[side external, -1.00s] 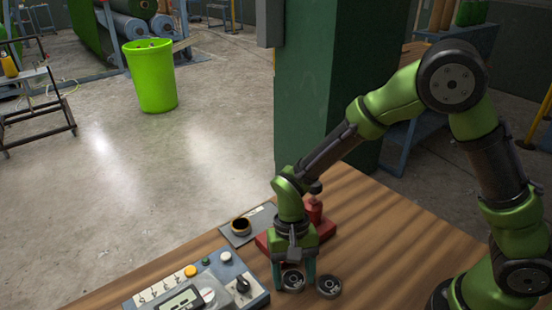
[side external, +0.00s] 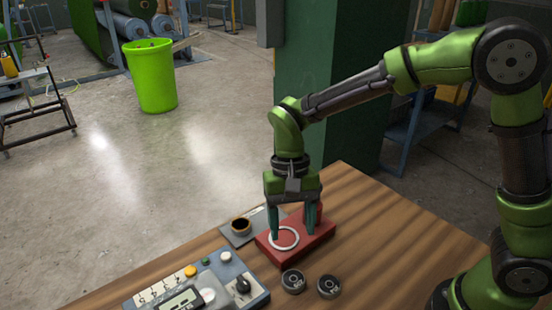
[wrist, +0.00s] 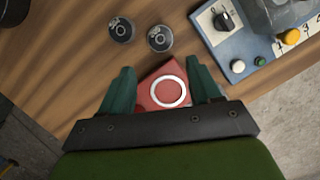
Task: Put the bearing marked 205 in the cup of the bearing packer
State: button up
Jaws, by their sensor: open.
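Two dark round bearings lie on the table in front of the red bearing packer. One bearing (side external: 292,281) is nearer the control box and shows in the wrist view (wrist: 160,38); the other bearing (side external: 329,286) also shows there (wrist: 121,30). Their small markings are too blurred to read. The bearing packer (side external: 269,255) has a red base with a white ring (side external: 284,238) on top; the ring also shows in the wrist view (wrist: 169,105). My gripper (side external: 293,231) is open and empty, its fingers pointing down over the packer, partly hiding it.
A grey-blue control box (side external: 225,273) with knobs and buttons stands left of the bearings. A small dark cup-like ring (side external: 240,225) sits on a grey plate (side external: 230,237) behind the packer. The table to the right is clear.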

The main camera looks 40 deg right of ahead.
jog(key=s+d+r+n+t, duration=0.1)
jog(key=s+d+r+t, duration=0.8)
jog(key=d+r, duration=0.3)
jog(key=shift+d+y, duration=0.4)
jog(key=shift+d, duration=0.3)
jog(key=shift+o, duration=0.6)
jog(key=shift+s+d+r+t, duration=0.15)
jog(key=shift+d+t, duration=0.05)
jog(key=shift+t, duration=0.2)
jog(key=shift+o, duration=1.2)
jog(key=shift+s+d+n, duration=0.1)
jog(key=shift+s+n, duration=0.05)
jog(key=shift+n, duration=0.15)
